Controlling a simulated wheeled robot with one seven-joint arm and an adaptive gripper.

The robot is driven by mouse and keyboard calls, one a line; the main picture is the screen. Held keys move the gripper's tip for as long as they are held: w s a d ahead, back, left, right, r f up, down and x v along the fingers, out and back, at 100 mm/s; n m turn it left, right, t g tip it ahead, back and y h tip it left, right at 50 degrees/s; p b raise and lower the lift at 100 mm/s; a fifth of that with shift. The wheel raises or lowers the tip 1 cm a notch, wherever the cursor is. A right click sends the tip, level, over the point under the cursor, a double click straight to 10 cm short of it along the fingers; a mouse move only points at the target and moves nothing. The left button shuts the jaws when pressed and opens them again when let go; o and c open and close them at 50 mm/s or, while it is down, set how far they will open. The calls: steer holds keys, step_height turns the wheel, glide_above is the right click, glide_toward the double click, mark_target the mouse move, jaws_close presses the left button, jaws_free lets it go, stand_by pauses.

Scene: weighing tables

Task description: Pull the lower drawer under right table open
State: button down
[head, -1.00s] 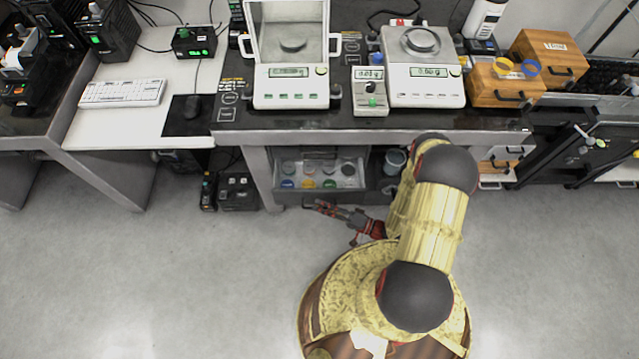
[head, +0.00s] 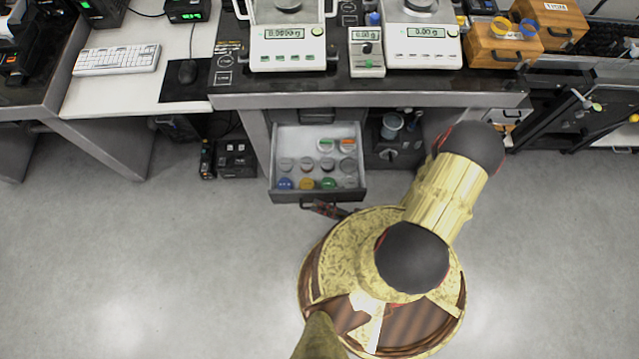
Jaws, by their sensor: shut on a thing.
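The lower drawer (head: 286,136) under the right table (head: 470,100) stands pulled far out, and several jars with coloured and grey lids show inside it. Its dark handle (head: 309,204) is at the bottom of the drawer front. My gripper (head: 316,207) is at this handle, shut on it. Most of the gripper and wrist is hidden below the drawer front and behind my own body.
A closed dark drawer front (head: 316,115) shows above the open one. A grey container (head: 391,122) stands on a dark unit right of the drawer. Two balances (head: 288,48) (head: 422,46) stand on the table. The grey floor (head: 180,270) is clear on the left.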

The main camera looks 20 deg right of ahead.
steer(key=shift+d+f, duration=0.1)
steer(key=c, duration=1.9)
jaws_free()
